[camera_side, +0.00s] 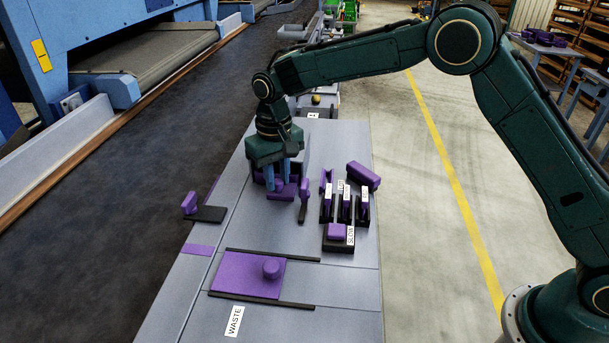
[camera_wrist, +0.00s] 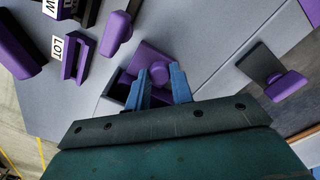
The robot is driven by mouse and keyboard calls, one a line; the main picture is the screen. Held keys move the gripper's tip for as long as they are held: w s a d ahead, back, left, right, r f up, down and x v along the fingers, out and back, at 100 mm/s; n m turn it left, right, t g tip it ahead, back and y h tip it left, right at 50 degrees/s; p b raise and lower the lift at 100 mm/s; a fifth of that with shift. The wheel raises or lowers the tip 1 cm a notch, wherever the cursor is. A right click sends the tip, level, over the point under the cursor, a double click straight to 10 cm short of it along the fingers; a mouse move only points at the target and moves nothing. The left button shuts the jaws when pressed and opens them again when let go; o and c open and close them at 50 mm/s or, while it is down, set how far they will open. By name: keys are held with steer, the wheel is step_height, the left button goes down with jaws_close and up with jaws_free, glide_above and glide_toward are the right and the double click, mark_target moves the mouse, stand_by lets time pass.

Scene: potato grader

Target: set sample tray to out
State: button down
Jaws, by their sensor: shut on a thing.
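The sample tray seems to be the purple box-like piece (camera_side: 284,192) on the grey bench, under my gripper (camera_side: 278,182); no label on it is readable. In the wrist view this purple piece (camera_wrist: 150,56) has a raised part between the fingertips, with a dark purple recess (camera_wrist: 124,88) beside it. My gripper (camera_wrist: 160,72) points down and its blue fingers are shut on the raised part of the purple piece. The fingers hide part of it, so I cannot tell exactly how far out the tray stands.
Right of my gripper stand several purple levers in black, labelled bases (camera_side: 345,207), with a purple block (camera_side: 363,174) behind. A purple slide plate (camera_side: 240,272) with a round knob lies in front, near the WASTE label (camera_side: 234,321). A purple paddle (camera_side: 189,203) stands at left.

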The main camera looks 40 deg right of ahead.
steer(key=s+a, duration=0.9)
steer(key=shift+s+a, duration=0.35)
steer(key=shift+a, duration=0.05)
steer(key=c, duration=1.5)
jaws_free()
steer(key=o, duration=0.3)
steer(key=shift+r, duration=0.2)
step_height(320, 180, up, 14)
steer(key=shift+f, duration=0.25)
